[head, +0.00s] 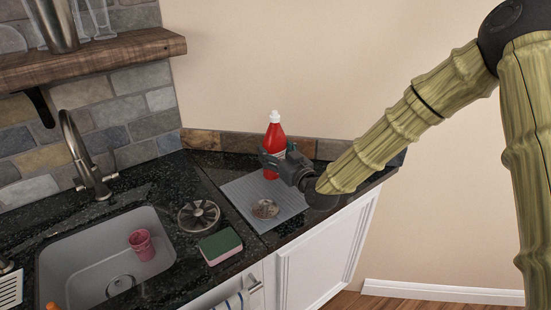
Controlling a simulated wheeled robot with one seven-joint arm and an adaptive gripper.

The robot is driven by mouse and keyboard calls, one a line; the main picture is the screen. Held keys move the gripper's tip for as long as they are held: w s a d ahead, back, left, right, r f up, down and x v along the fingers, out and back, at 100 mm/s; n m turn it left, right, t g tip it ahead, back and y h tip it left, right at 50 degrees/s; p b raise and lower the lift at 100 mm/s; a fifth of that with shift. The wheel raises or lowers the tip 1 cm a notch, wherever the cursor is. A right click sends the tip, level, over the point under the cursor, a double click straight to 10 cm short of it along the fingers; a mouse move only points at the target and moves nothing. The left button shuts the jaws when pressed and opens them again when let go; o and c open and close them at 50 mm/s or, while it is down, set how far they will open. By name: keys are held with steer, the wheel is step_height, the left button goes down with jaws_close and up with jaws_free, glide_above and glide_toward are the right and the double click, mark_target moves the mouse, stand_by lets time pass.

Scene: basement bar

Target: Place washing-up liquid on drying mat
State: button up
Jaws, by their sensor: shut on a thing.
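The washing-up liquid (275,137) is a red bottle with a white cap. It is upright over the back part of the drying mat. The drying mat (240,192) is a grey ribbed sheet on the dark counter to the right of the sink. A small round brownish thing (265,209) lies on its front part. My gripper (277,162) reaches in from the right and is shut on the bottle's lower half.
A wooden shelf (90,68) overhangs at the upper left.

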steer(key=shift+f, duration=1.35)
steer(key=shift+f, duration=0.15)
steer(key=o, duration=1.4)
steer(key=shift+o, duration=0.2)
steer(key=shift+r+p, duration=0.2)
steer(key=shift+p, duration=0.1)
steer(key=shift+s+d+f, duration=0.15)
steer(key=shift+s+d, duration=0.05)
steer(key=shift+s, duration=0.05)
steer(key=b+v, duration=0.3)
steer(key=v, duration=0.8)
steer(key=shift+s+d, duration=0.1)
steer(key=shift+s, duration=0.1)
